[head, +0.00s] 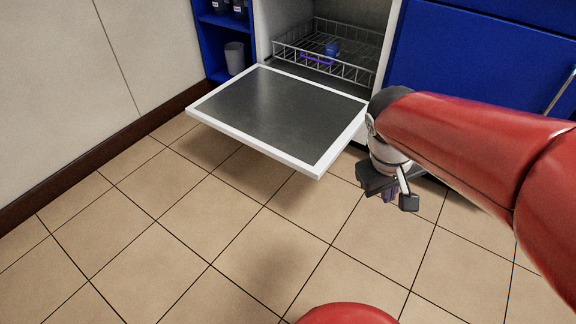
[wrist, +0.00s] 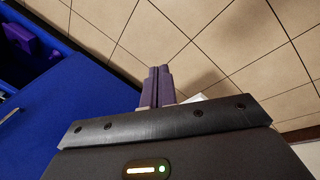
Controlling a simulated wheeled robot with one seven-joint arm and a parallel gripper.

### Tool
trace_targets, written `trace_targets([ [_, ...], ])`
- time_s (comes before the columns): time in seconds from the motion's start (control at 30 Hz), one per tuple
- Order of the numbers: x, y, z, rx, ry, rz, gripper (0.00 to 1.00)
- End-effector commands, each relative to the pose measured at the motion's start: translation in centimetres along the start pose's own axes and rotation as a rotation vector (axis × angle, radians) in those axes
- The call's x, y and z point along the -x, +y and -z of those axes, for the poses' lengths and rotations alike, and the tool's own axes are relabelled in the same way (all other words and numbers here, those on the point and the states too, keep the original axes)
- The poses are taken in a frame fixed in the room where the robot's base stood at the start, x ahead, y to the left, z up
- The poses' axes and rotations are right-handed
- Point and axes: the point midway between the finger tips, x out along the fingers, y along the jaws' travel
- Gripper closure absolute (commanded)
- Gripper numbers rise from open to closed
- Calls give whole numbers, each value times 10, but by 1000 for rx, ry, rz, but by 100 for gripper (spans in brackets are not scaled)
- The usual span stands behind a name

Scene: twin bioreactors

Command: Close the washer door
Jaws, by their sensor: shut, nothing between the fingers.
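The washer door (head: 277,112) is folded down flat, a dark panel with a white frame, sticking out from the open washer in the head view. Inside the washer is a wire rack (head: 335,62). My gripper (head: 393,197) hangs to the right of the door's front right corner, apart from it in the picture, over the tiled floor. In the wrist view the two purple fingers (wrist: 157,87) are together with nothing between them. A small white piece shows just right of the fingers in the wrist view; it is mostly hidden by my gripper.
A blue cup (head: 332,49) and a purple item (head: 317,59) sit in the rack. A blue open shelf (head: 215,62) holding a grey cup (head: 234,58) stands left of the washer. Blue cabinet fronts (head: 475,75) are to the right. The tiled floor before the door is clear.

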Motion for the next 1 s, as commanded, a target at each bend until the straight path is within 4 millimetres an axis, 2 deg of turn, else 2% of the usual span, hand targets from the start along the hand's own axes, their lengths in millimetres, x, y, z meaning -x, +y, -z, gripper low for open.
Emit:
trace_targets([
  [0.03, -10, -2, 15, 73, -58, -32, 100],
  [0.27, -55, -10, 74, 376, -278, -226, 100],
  [0.47, -98, -32, 125, 648, -442, -446, 100],
  [0.67, -141, -72, 174, 922, -577, -716, 100],
  [0.8, -170, -108, 202, 1103, -647, -929, 100],
  [1.0, -208, -164, 228, 1320, -701, -1223, 100],
])
